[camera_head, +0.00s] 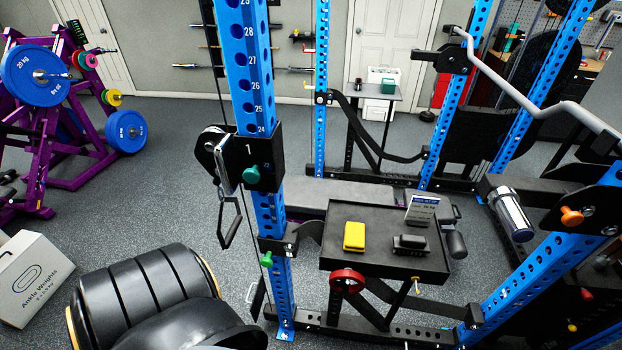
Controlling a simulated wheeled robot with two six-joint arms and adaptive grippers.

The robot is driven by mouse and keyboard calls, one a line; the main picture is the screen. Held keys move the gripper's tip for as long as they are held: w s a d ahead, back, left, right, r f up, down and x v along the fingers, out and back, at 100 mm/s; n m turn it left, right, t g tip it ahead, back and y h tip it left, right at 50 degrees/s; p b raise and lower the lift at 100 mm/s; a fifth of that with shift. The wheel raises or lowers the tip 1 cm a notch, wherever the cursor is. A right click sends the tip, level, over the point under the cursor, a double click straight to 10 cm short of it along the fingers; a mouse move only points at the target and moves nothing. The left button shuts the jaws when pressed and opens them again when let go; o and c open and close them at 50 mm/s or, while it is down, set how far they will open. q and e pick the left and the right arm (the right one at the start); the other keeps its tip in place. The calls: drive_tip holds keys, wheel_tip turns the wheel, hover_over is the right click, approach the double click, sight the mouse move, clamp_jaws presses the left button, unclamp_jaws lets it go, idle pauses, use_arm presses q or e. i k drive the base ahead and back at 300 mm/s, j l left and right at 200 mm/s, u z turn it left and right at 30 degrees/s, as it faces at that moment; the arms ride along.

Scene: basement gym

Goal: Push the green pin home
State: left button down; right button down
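Two green knobs show on the near blue upright (262,110). A teal-green one (251,174) sits on the face of a black pulley carriage (262,158) marked 1. I cannot tell from this view how deep either one sits. Neither of my grippers is in view.
A black tray (335,262) at the upright's right holds a yellow block (354,236), a dark block (410,244) and a small sign (421,209). A black ribbed form (140,290) fills the lower left.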

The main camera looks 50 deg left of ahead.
sight(266, 262)
drive_tip(key=u, duration=1.9)
